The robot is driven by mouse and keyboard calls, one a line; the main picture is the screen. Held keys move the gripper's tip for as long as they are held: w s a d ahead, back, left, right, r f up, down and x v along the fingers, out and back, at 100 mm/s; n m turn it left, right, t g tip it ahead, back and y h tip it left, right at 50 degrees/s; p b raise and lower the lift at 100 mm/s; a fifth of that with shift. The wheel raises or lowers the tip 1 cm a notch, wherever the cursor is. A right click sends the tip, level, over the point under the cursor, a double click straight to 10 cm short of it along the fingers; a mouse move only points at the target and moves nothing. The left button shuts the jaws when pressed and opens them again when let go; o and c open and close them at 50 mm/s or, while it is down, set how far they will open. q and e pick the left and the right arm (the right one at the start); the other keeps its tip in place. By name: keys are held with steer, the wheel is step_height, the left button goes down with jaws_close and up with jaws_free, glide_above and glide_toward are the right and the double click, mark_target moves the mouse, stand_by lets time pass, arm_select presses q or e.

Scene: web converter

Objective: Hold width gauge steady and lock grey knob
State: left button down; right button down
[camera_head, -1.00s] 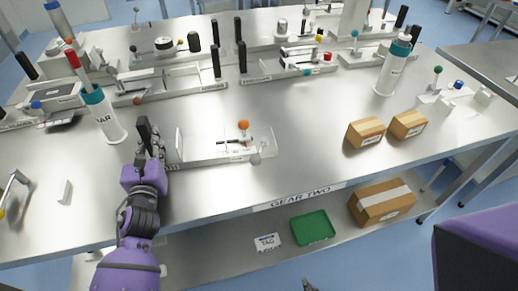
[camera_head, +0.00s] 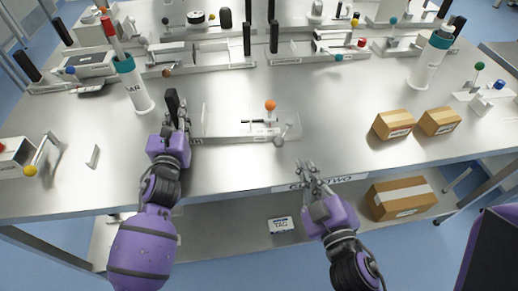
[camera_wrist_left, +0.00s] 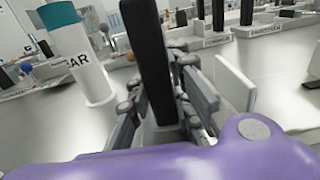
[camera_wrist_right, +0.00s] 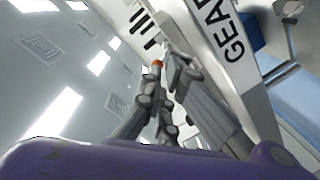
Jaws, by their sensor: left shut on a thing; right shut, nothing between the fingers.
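The width gauge (camera_head: 225,138) is a low pale fixture at the table's front, with an upright plate, an orange ball (camera_head: 270,105) and a black upright handle (camera_head: 172,103) at its left end. The grey knob (camera_head: 279,140) is a small round piece at its front right end. My left gripper (camera_head: 178,126) is shut on the black handle, which also stands between the fingers in the left wrist view (camera_wrist_left: 148,60). My right gripper (camera_head: 308,172) is shut and empty at the table's front edge, below and right of the grey knob and apart from it.
Two small cardboard boxes (camera_head: 393,124) (camera_head: 439,121) stand right of the gauge. White bottles with teal collars stand at left (camera_head: 134,88) and right (camera_head: 430,62). Other fixtures fill the back. The table between the gauge and the boxes is clear. A lower shelf holds a larger box (camera_head: 402,197).

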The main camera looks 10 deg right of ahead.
mark_target(262, 161)
steer(key=a+n, duration=0.3)
steer(key=a+f+n, duration=0.1)
steer(key=a+n, duration=0.2)
steer(key=n, duration=0.1)
steer(key=a+f+n, duration=0.1)
steer(key=a+n, duration=0.2)
steer(key=shift+f+n, duration=0.1)
steer(key=shift+n, duration=0.2)
steer(key=shift+s+a+n, duration=0.1)
steer(key=shift+a+n, duration=0.6)
steer(key=shift+n, duration=0.1)
steer(key=w, duration=1)
steer(key=shift+a+f, duration=0.1)
steer(key=shift+f, duration=0.1)
steer(key=shift+s+d+f+n+y, duration=0.1)
steer(key=shift+s+d+n+y, duration=0.15)
steer(key=shift+n+y, duration=0.45)
steer(key=shift+d+y, duration=0.1)
steer(key=shift+y, duration=0.2)
